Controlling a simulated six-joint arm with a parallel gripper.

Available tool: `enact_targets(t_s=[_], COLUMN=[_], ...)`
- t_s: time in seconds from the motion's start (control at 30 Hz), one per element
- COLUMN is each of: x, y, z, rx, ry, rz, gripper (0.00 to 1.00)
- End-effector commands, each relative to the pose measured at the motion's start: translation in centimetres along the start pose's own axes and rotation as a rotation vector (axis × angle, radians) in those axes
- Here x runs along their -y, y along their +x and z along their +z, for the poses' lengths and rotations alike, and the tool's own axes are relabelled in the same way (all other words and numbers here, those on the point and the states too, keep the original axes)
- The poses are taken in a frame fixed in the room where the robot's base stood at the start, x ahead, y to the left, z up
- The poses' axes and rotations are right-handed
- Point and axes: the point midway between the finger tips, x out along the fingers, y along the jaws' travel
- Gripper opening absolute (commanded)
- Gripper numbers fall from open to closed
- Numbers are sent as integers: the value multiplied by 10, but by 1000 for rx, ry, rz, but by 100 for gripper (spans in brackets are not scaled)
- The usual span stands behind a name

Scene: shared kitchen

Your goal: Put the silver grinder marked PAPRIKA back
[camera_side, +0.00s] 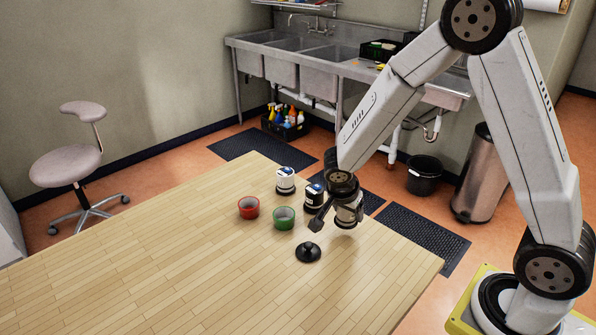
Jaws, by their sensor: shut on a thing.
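My gripper (333,212) is low over the right part of the wooden table (160,265), shut on a silver cylinder, which looks like the silver grinder (349,214). My gripper and wrist partly cover it. No PAPRIKA marking can be read at this size. I cannot tell whether its base touches the table. Behind it to the left stand a white container with a dark blue band (285,181) and a black container with a blue-and-white top (314,195), which is close to my wrist.
A red cup (248,208) and a green cup (284,218) stand left of my gripper. A black knobbed lid-like piece (308,253) lies in front of it. The table's left and front are clear. Sinks, a stool and bins stand beyond the table.

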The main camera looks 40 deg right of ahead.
Motion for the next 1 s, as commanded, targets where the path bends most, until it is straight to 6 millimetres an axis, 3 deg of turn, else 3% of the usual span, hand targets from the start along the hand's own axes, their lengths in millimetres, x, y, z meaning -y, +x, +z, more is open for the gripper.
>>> enact_targets(t_s=[0.37, 1.0], x=[0, 1], y=[18, 21], z=[8, 9], rx=[-1, 0], ry=[-1, 0], rz=[-1, -2], gripper=[0, 0])
